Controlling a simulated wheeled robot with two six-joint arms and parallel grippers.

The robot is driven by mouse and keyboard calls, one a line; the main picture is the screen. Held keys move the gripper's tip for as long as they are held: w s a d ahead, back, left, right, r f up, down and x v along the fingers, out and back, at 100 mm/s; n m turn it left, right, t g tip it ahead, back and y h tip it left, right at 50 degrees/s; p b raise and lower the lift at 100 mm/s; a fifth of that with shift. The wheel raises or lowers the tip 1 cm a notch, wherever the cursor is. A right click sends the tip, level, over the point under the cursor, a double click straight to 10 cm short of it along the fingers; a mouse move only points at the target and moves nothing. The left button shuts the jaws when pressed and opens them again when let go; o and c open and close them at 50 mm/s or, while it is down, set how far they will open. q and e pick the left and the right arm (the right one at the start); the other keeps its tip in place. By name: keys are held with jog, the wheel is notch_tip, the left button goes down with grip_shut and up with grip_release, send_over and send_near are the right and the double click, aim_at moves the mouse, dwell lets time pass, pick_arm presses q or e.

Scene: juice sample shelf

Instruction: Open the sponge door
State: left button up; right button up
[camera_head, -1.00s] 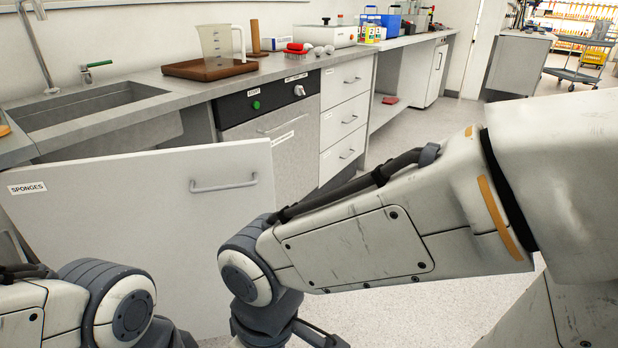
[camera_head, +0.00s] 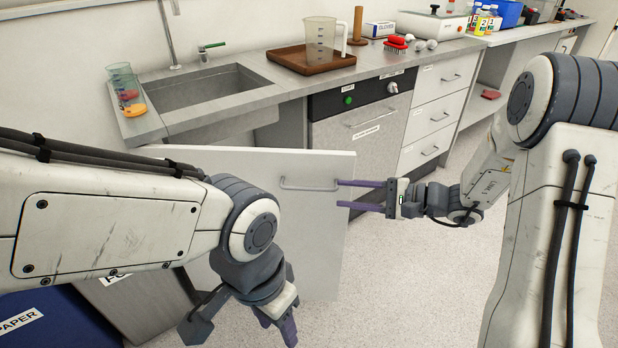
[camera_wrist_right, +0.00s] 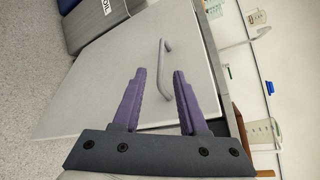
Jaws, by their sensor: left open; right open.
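The sponge door (camera_head: 325,230) is a light grey panel below the sink. It stands swung out from the counter front, with its bar handle (camera_head: 309,188) near its upper right edge. My left arm hides its left part and label. My right gripper (camera_head: 340,193) is open and empty. Its two purple fingers point left toward the door's free edge, just right of the handle. In the right wrist view the door (camera_wrist_right: 120,70) and handle (camera_wrist_right: 166,58) lie ahead of the open fingers (camera_wrist_right: 159,73). My left gripper (camera_head: 279,328) points down in front of the door, open and empty.
A sink (camera_head: 205,98) and a wooden tray (camera_head: 290,60) with a jug (camera_head: 320,42) are on the counter above. An appliance (camera_head: 365,135) and drawers (camera_head: 435,115) stand right of the door. A blue paper bin (camera_head: 60,315) is at lower left. The floor (camera_head: 400,280) is clear.

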aim_at(314, 189)
jog(key=x, duration=1)
jog(key=shift+w+b, duration=0.25)
jog(key=shift+b, duration=0.05)
grip_shut()
dwell(1.0)
